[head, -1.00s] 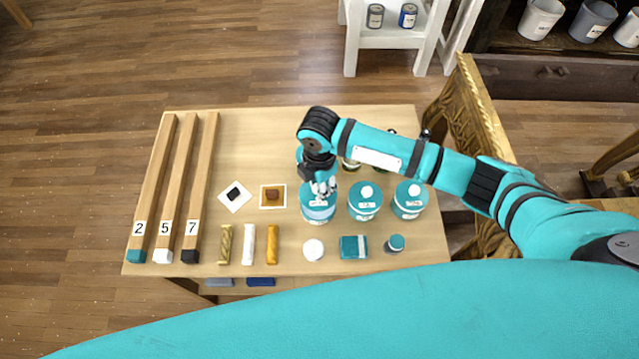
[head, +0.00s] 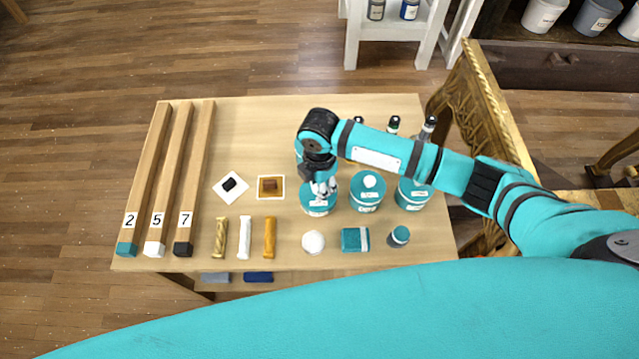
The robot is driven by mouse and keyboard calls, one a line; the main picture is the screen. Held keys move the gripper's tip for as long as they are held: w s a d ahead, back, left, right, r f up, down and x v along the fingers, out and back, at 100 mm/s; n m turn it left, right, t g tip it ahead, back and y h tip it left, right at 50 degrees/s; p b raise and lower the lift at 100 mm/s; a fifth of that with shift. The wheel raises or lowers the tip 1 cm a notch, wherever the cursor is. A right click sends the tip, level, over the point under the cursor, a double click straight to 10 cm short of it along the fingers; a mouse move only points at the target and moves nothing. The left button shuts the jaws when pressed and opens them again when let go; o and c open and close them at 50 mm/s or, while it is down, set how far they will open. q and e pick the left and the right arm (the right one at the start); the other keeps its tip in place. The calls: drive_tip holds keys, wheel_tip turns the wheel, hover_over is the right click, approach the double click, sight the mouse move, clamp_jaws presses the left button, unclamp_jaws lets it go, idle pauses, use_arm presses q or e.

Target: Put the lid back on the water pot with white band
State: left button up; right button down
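A teal pot (head: 318,209) stands in the front row of pots on the table, left of two similar lidded pots. Its lettering and band are too small to read clearly. My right gripper (head: 325,189) points down at the top of this pot, at its teal lid or just above it. The gripper hides much of that top, so I cannot tell whether the lid is held or how it sits. The fingers are too small to tell open from shut. My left gripper is not in view.
Two teal pots with white knobs (head: 367,193) (head: 411,195) stand close on the right. Small bottles (head: 393,124) stand behind my arm. A white round item (head: 314,242), a teal box (head: 355,239) and a small jar (head: 399,236) lie in front. Long wooden bars (head: 168,180) lie left.

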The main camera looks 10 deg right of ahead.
drive_tip(key=shift+p, duration=0.75)
idle(0.9)
drive_tip(key=shift+f, duration=0.15)
idle(1.0)
drive_tip(key=shift+p, duration=0.6)
idle(0.4)
drive_tip(key=c, duration=0.6)
unclamp_jaws()
drive_tip(key=shift+r+p, duration=3.55)
drive_tip(key=shift+p, duration=0.25)
